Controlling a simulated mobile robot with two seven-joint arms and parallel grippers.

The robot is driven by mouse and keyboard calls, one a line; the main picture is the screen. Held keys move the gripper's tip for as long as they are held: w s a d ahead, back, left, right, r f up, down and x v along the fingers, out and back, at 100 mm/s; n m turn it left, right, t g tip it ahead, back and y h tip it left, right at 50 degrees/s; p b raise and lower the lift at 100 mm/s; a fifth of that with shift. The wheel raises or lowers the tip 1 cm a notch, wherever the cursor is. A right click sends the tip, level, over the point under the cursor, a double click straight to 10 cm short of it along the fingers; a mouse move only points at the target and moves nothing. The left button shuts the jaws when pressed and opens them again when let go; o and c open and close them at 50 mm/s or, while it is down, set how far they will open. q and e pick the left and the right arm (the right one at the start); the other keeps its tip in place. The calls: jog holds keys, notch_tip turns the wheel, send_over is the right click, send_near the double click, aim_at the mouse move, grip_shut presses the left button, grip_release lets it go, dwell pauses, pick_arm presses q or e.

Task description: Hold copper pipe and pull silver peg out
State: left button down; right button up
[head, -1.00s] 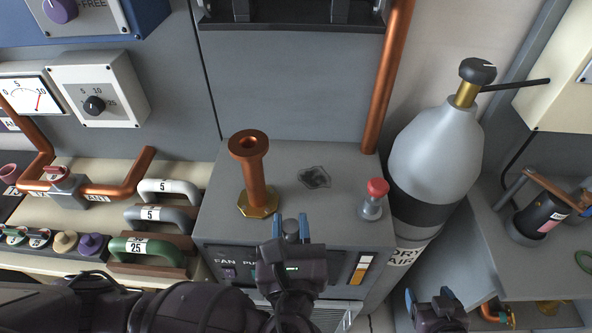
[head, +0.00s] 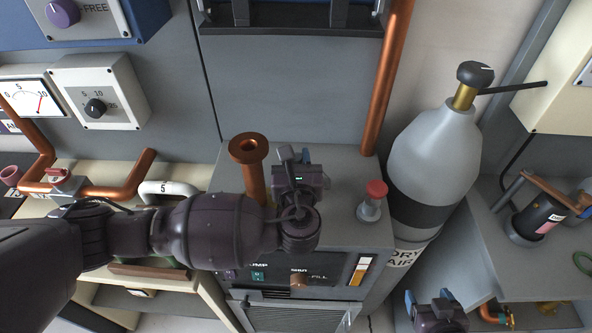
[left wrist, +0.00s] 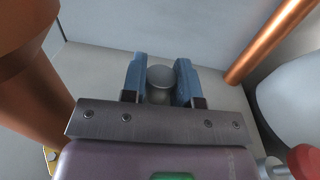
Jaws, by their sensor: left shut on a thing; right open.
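The copper pipe (head: 254,180) stands upright on the grey cabinet top, with a wide flange at its upper end; it fills the left of the left wrist view (left wrist: 35,80). Its brass base is hidden behind my arm in the head view. My left gripper (head: 294,155) is just right of the pipe, over the cabinet top. In the left wrist view its blue fingers (left wrist: 160,80) are shut on a round-topped silver peg (left wrist: 160,76). The peg's lower end is hidden. My right gripper (head: 428,298) is open and empty at the bottom, right of the cabinet.
A red-capped knob (head: 373,198) stands on the cabinet top's (head: 335,170) right side. A thick copper tube (head: 388,85) rises behind it. A grey gas cylinder (head: 430,160) stands to the right. Handles and a valve (head: 62,182) lie left, partly behind my left arm.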

pick_arm(q)
notch_tip(320, 180, down, 3)
jog(key=shift+f, duration=0.2)
jog(key=shift+w+f, duration=0.15)
jog(key=shift+f, duration=0.45)
jog(key=c, duration=0.9)
grip_release()
jog(key=shift+o, duration=0.2)
jog(key=s, duration=0.8)
jog(key=s+d, duration=0.1)
jog(key=s, duration=0.3)
